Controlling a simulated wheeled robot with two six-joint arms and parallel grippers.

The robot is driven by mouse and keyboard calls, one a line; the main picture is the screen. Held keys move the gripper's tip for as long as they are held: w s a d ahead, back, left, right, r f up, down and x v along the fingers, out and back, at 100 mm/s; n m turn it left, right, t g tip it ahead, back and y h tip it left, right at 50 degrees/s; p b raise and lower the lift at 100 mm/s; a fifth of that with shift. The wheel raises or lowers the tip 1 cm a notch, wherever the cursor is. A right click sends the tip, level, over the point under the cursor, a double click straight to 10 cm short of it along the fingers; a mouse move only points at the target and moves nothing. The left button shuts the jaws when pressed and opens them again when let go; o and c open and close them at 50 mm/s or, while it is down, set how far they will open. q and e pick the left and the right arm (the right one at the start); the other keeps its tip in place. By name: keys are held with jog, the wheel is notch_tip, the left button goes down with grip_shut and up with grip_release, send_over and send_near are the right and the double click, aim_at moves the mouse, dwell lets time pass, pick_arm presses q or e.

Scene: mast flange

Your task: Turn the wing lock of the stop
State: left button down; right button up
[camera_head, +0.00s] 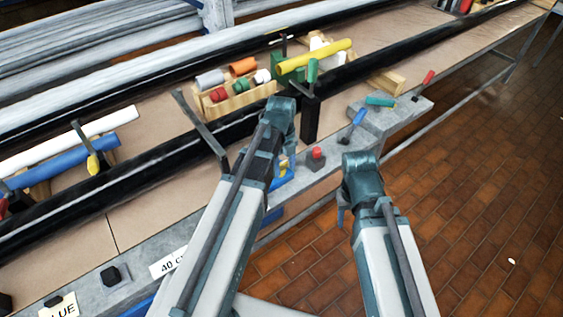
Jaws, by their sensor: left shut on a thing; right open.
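A dark upright block (310,120), which looks like the stop, stands at the front black rail. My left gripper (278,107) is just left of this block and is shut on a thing. Its own wrist hides the fingertips and what they hold; from its place this seems to be the wing lock, but I cannot see the lock clearly. My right gripper (345,202) is open and empty, in front of the bench edge over the tiled floor, apart from everything.
A wooden rack (235,104) of coloured rolls stands behind the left gripper. A yellow tube (315,56) lies behind the block. A dark lever (200,128) rises left of my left arm. A red button (317,154) and a grey plate with coloured handles (392,118) are at the front edge.

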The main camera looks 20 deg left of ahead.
pick_arm(q)
jog(key=shift+w+a+r+y, duration=0.15)
jog(key=shift+w+a+y, duration=0.15)
jog(key=shift+w+a, duration=0.7)
jog(key=c, duration=1.1)
grip_release()
jog(key=shift+o, duration=1)
jog(key=shift+r, duration=0.15)
jog(key=shift+o, duration=0.4)
jog(key=shift+w+r+p, duration=0.15)
jog(key=shift+r+p, duration=0.05)
jog(key=shift+p, duration=0.25)
jog(key=r+p, duration=0.3)
jog(key=p, duration=0.1)
jog(key=shift+a+r, duration=0.25)
jog(key=shift+r, duration=0.15)
jog(key=shift+a+r, duration=0.1)
jog(key=shift+a, duration=0.15)
jog(key=shift+s+d, duration=0.35)
jog(key=shift+s+d, duration=0.1)
